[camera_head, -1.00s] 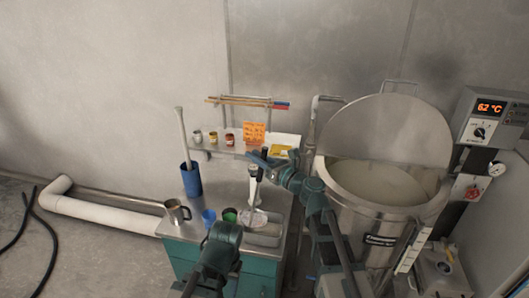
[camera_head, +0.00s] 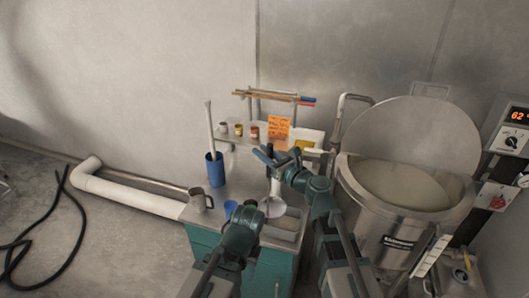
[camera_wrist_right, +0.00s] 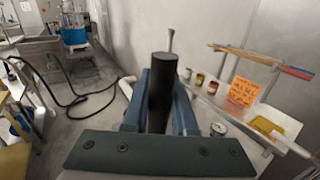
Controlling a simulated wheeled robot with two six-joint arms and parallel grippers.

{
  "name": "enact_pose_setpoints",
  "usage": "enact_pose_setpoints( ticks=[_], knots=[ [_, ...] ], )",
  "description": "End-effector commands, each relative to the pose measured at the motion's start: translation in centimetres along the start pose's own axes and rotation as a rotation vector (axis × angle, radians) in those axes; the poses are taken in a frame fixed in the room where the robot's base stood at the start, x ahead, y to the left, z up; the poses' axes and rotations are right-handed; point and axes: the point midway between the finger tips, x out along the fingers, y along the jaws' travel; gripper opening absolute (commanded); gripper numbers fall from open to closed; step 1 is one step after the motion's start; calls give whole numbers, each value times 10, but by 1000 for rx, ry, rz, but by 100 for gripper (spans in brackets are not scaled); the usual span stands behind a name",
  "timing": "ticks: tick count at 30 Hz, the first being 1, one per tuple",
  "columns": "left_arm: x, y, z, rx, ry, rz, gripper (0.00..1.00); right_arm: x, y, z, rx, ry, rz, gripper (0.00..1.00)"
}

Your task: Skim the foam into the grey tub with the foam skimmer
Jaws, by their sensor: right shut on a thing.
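My right gripper (camera_head: 268,157) is shut on the black handle (camera_wrist_right: 162,85) of the foam skimmer, which stands about upright between the fingers. The skimmer's pale head (camera_head: 272,207) hangs low at the grey tub (camera_head: 283,233) on the bench; I cannot tell whether it touches the tub. Foam (camera_head: 400,184), pale and flat-looking, fills the open steel kettle (camera_head: 362,207) on the right. My left arm reaches in front of the bench, and its fingers cannot be made out.
A shelf behind carries small jars and an orange note (camera_head: 278,129). A tap pipe (camera_head: 338,125) rises between bench and kettle.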

Motion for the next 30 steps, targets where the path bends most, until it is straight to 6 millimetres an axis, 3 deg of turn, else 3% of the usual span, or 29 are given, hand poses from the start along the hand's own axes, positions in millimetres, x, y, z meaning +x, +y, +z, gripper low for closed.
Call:
enact_pose_setpoints(
  ticks=[4,12,26,30],
  knots=[
    [-17,-2,1,0,0,0,48,0,0,17,1,0,0,0],
    [-28,-3,2,-2,0,0,48,0,1,29,1,-1,0,0],
    [-28,-3,2,-2,0,0,48,0,1,28,1,-1,0,0],
    [-19,-2,1,-2,0,0,48,0,0,19,1,-1,0,0]
  ],
)
